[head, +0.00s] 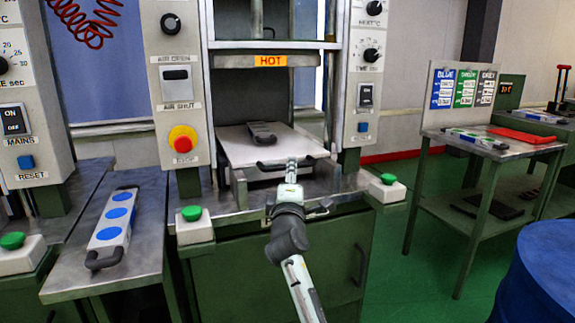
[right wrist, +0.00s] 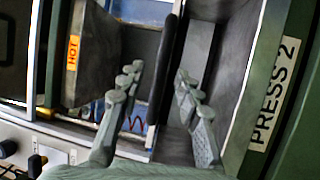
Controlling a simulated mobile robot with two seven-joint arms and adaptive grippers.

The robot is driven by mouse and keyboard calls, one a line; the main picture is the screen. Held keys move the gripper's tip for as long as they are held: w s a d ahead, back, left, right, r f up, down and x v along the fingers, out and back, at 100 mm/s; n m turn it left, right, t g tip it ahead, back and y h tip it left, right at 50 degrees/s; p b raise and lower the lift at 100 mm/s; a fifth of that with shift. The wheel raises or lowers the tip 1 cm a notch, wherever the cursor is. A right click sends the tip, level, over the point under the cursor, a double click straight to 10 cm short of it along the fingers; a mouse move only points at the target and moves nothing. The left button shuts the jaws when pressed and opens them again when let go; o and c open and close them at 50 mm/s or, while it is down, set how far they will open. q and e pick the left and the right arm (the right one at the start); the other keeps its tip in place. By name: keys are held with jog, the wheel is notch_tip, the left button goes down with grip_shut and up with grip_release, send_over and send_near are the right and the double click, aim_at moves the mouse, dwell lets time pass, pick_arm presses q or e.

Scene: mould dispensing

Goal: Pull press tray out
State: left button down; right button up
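The press tray (head: 240,150) is a flat grey metal plate in the middle press, under the hot platen, with a dark bar handle (head: 270,166) along its front edge. A grey mould with a black handle (head: 262,133) lies on the tray. My right gripper (head: 291,168) is at the tray's front edge, by the handle. In the right wrist view its fingers (right wrist: 157,76) are spread, one on each side of the dark handle bar (right wrist: 163,75), with gaps showing. Whether a finger touches the bar, I cannot tell. My left gripper is out of view.
Green push buttons (head: 191,213) (head: 388,180) stand on boxes at both sides of the press front. A mould with blue discs (head: 113,222) lies on the left bench. A side table (head: 485,148) stands right, and a blue drum (head: 540,275) at lower right.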

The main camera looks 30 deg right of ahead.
jog(key=shift+x, duration=1.8)
grip_shut()
jog(key=shift+f, duration=0.1)
